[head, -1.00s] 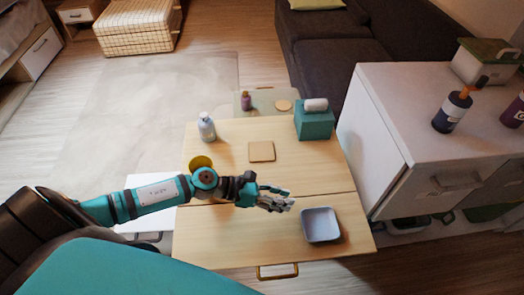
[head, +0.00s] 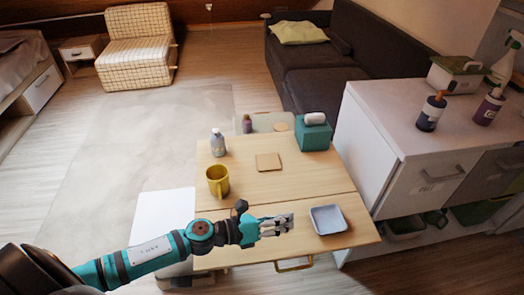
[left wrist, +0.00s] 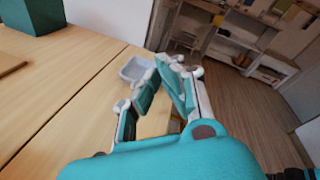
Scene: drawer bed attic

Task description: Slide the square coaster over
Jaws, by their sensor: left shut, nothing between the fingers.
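The square coaster (head: 269,162) is a flat tan piece lying on the light wooden table (head: 315,180), near the middle of its far half. In the left wrist view part of it shows at the left edge (left wrist: 8,62). My left gripper (head: 290,222) is shut and empty over the near half of the table, nearer to me than the coaster and apart from it. In the left wrist view its fingers (left wrist: 172,75) show in front of the square dish. My right gripper is in neither view.
A grey-blue square dish (head: 328,219) stands right of my left gripper. A yellow mug (head: 217,181) and a bottle (head: 218,143) stand left of the coaster. A teal tissue box (head: 315,136) stands at the far right corner. Bare tabletop surrounds the coaster.

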